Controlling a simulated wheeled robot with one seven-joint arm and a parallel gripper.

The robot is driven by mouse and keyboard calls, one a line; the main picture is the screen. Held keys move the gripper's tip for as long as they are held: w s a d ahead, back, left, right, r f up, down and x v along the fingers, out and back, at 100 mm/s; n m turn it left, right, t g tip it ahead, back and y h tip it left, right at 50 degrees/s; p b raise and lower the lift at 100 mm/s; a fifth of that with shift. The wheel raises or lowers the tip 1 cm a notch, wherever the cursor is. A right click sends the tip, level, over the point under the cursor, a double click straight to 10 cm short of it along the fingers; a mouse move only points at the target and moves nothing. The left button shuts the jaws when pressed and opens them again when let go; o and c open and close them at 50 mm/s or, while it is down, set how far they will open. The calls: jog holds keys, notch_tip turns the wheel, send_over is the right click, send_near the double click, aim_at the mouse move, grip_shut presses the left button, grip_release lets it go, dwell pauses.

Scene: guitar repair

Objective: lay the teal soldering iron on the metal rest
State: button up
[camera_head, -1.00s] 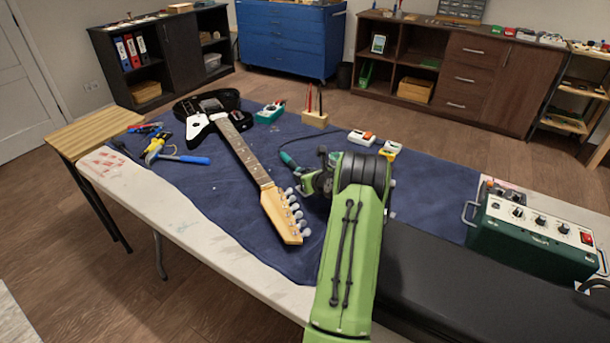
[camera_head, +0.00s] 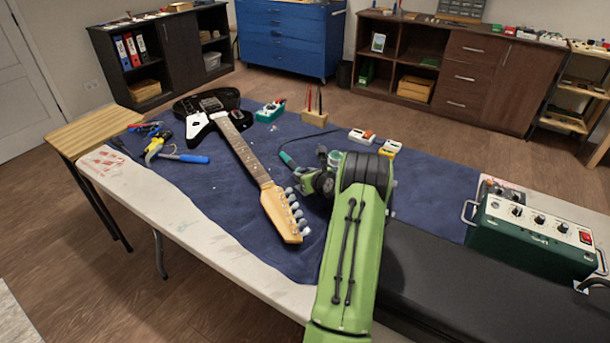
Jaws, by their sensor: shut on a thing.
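The teal soldering iron (camera_head: 289,159) shows as a teal handle with a dark cord, just left of my wrist over the blue mat. Its other end is hidden by my gripper. My gripper (camera_head: 312,178) is shut on it, to the right of the guitar's headstock; my green arm and wrist cover much of it, and the fingertips are hard to make out. I cannot make out the metal rest; it may be behind my arm.
An electric guitar (camera_head: 247,157) lies on the blue mat (camera_head: 215,215), its headstock close left of my arm. A wooden block with tools (camera_head: 314,118) and small pedals (camera_head: 362,137) stand behind. A green amplifier box (camera_head: 530,237) is right. Pliers and a hammer (camera_head: 182,158) lie left.

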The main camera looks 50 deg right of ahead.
jog(key=shift+f, duration=0.2)
jog(key=o, duration=1.2)
jog(key=p+v, duration=0.3)
jog(key=v, duration=1.2)
jog(key=shift+s+r, duration=0.15)
jog(key=shift+s, duration=0.2)
jog(key=shift+w+a, duration=0.1)
jog(key=shift+a, duration=0.1)
